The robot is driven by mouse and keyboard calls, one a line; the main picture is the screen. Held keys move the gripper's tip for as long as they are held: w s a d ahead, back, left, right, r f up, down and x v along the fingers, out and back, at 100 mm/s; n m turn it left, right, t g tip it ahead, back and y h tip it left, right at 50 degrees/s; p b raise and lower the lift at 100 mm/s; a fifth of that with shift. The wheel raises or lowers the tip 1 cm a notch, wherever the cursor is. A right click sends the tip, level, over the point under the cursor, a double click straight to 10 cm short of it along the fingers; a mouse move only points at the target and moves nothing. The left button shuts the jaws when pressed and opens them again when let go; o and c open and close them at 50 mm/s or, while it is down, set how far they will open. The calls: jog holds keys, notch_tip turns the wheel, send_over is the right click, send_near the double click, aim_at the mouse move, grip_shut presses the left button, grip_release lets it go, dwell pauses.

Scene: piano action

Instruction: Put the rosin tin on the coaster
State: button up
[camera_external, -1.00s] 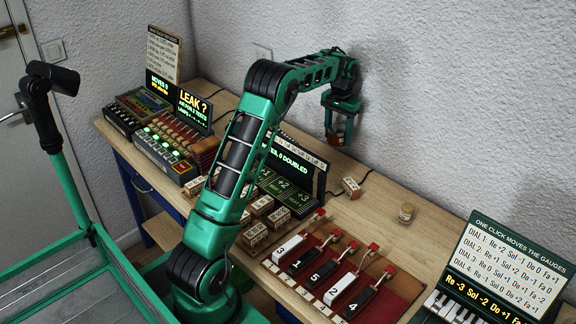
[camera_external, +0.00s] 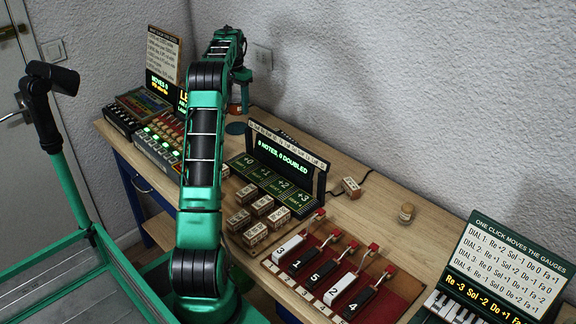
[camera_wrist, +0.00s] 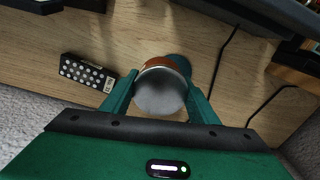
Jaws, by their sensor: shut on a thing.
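The rosin tin (camera_wrist: 159,92), round with a grey metal face and an orange-brown side, is between the two teal fingers of my gripper (camera_wrist: 160,101) in the wrist view. My gripper is shut on it. In the external view my gripper (camera_external: 240,104) is at the back of the desk, with a bit of the reddish tin (camera_external: 233,108) showing low at it. The coaster, a flat teal disc (camera_external: 235,128), lies on the desk just below and in front of the tin. In the wrist view the coaster (camera_wrist: 181,62) is partly hidden behind the tin.
A black box with pale dots (camera_wrist: 87,74) lies left of the tin in the wrist view. The lit display (camera_external: 285,160) stands right of the coaster, and the lit consoles (camera_external: 165,145) are left. Dark cables cross the desk. A small jar (camera_external: 406,212) stands far right.

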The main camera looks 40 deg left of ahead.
aim_at(233, 131)
jog(key=shift+s+a, duration=0.3)
jog(key=shift+a, duration=0.1)
notch_tip(233, 131, down, 10)
jog(key=shift+a+r, duration=0.1)
jog(key=o, duration=1.1)
jog(key=shift+o, duration=0.2)
notch_tip(233, 131, up, 12)
jog(key=shift+f, duration=0.2)
jog(key=shift+s+r, duration=0.1)
jog(key=shift+r, duration=0.1)
